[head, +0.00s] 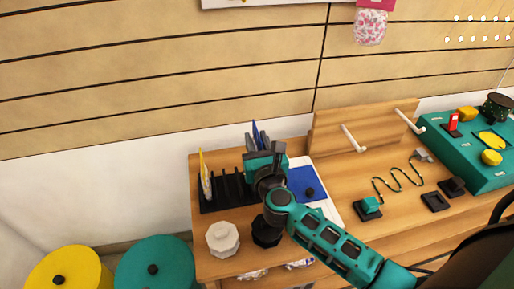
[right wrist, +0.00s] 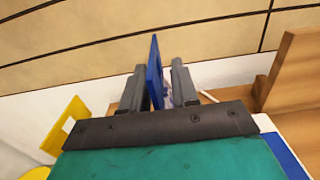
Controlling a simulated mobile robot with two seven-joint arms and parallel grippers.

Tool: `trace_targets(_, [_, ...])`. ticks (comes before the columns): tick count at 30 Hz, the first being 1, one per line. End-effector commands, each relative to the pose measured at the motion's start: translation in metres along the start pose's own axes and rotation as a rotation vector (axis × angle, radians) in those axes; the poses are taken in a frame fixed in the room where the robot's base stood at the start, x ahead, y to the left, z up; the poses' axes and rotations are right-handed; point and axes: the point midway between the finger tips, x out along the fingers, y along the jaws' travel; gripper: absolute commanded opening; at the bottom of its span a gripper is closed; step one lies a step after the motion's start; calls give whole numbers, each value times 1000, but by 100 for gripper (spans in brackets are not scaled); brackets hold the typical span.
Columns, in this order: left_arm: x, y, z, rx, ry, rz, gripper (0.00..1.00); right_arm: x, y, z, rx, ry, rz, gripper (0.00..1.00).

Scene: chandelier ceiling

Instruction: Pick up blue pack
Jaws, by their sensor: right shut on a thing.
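The blue pack (right wrist: 154,72) stands upright, thin and edge-on, between the fingers of my right gripper (right wrist: 158,88) in the right wrist view. The gripper is shut on it. In the head view the top of the blue pack (head: 256,134) shows behind my right gripper (head: 263,145), which is at the right end of the black slotted rack (head: 228,206). The gripper hides the pack's lower part, so I cannot tell whether it still touches the rack. My left gripper is not in view.
A yellow pack (head: 204,174) stands at the rack's left end. A white octagonal object (head: 222,239) and a black one (head: 266,232) sit in front. A blue panel (head: 308,182) lies right of the gripper. A wooden backboard (head: 365,132) with pegs stands behind right.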

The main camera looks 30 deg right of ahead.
Motion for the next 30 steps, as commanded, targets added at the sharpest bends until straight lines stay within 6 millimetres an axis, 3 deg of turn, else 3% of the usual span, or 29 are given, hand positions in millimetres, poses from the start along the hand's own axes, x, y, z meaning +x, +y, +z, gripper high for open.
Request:
trace_targets(1, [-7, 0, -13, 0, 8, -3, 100, 0, 0, 21, 3, -2, -1, 0])
trace_targets(3, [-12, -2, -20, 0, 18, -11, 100, 0, 0, 40, 4, -3, 0, 0])
trace_targets(12, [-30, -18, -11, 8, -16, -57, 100, 0, 0, 112, 2, -3, 0, 0])
trace_targets(18, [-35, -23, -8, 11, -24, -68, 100, 0, 0, 132, -1, -2, 1, 0])
trace_targets(30, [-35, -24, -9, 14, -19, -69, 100, 0, 0, 135, -1, -1, 1, 0])
